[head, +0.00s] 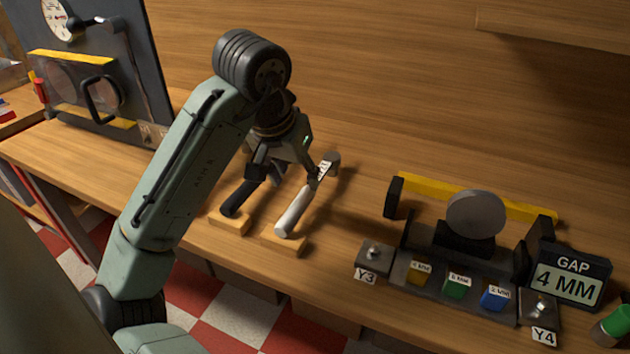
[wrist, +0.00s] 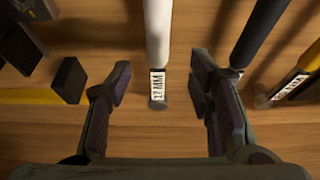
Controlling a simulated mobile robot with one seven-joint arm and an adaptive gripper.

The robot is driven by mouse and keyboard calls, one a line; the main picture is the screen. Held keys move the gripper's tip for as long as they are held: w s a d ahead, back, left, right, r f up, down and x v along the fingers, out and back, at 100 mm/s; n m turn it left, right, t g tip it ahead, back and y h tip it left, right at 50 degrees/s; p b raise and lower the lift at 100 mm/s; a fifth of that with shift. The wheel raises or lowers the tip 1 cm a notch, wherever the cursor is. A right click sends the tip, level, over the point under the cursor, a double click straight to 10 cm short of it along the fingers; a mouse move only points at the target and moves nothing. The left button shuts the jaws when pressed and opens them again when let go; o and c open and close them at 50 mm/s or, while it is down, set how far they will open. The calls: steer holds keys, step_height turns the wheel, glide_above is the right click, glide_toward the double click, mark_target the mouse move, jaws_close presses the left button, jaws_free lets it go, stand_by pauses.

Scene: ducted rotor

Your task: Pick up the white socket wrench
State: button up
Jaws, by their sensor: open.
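The white socket wrench (head: 293,212) lies in the head view with its white handle end on a wooden block (head: 285,241) and its labelled grey socket end pointing to the back right. In the wrist view its white shaft (wrist: 158,32) runs down from the top edge to a label ending in "MM" and a grey end. My gripper (wrist: 160,82) is open, with one finger on each side of the labelled end and gaps on both sides. In the head view my gripper (head: 285,176) hangs over the wrenches and hides part of them. I cannot tell its exact height above the wrench.
A black-handled wrench (head: 240,196) lies close to the left on its own wooden block (head: 230,222). To the right stands a fixture with a yellow bar (head: 430,190), a grey disc (head: 475,214) and coloured blocks. A "GAP 4 MM" sign (head: 568,276) stands beside it.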

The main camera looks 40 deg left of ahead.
mark_target(303, 194)
steer(key=p+x, duration=0.1)
steer(key=x, duration=0.7)
steer(key=shift+d+f, duration=0.1)
steer(key=shift+f, duration=0.2)
steer(key=shift+c, duration=0.5)
jaws_close()
